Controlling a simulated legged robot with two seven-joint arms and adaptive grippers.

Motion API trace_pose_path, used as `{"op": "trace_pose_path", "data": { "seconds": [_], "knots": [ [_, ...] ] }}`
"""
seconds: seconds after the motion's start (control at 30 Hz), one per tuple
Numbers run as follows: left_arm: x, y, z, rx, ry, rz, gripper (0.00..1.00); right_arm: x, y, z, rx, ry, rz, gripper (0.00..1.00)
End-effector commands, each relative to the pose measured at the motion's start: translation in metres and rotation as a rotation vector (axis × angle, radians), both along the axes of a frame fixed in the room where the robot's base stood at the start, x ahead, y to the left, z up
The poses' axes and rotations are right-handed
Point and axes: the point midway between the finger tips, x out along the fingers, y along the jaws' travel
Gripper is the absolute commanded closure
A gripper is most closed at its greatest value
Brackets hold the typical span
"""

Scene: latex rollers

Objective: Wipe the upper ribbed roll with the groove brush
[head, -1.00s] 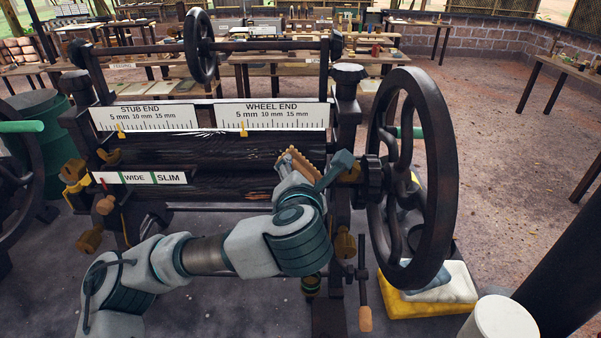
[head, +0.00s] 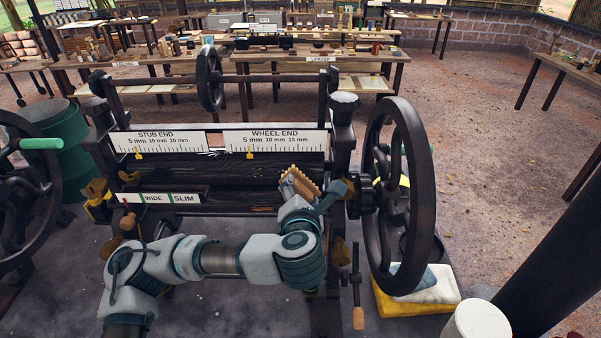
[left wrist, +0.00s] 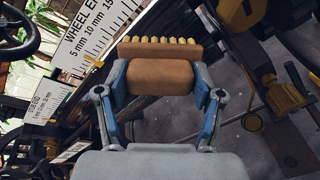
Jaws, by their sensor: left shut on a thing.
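My left gripper (head: 299,197) is shut on the groove brush (head: 302,180), a wooden block with a row of pale bristle tufts. In the left wrist view the gripper (left wrist: 159,85) grips the brush's brown block (left wrist: 160,50), tufts pointing away from me. The upper ribbed roll (head: 215,173) is a dark horizontal cylinder below the scale plates. The brush is at the roll's wheel end, at right; I cannot tell whether its bristles touch the roll. My right gripper is not in view.
A large dark handwheel (head: 402,200) stands right of the roller frame. Scale plates (head: 275,141) lie above the roll, and a WIDE/SLIM plate (head: 157,198) sits low at left. Folded cloths (head: 425,290) and a white cylinder (head: 475,321) are at lower right. Open floor lies right.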

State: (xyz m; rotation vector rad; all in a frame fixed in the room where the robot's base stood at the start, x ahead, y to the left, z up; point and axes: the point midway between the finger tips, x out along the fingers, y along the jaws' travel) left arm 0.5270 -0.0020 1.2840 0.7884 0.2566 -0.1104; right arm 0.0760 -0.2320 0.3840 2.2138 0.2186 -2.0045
Motion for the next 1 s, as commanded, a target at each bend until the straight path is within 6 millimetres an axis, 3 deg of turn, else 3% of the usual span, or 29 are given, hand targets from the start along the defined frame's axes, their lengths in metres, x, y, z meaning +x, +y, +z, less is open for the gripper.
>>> {"op": "trace_pose_path", "data": {
  "seconds": [0.07,0.23,0.77,1.0],
  "knots": [
    [-0.003,0.0,-0.003,-0.001,0.004,-0.003,0.61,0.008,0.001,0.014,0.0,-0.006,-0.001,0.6],
    [-0.004,0.0,-0.01,-0.004,0.007,-0.003,0.61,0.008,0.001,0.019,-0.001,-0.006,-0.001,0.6],
    [0.033,0.001,-0.02,-0.004,0.008,-0.003,0.61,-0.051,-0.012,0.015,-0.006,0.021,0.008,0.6],
    [0.049,0.001,-0.025,-0.004,0.008,-0.003,0.61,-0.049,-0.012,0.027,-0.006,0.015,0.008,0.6]
  ]
}}
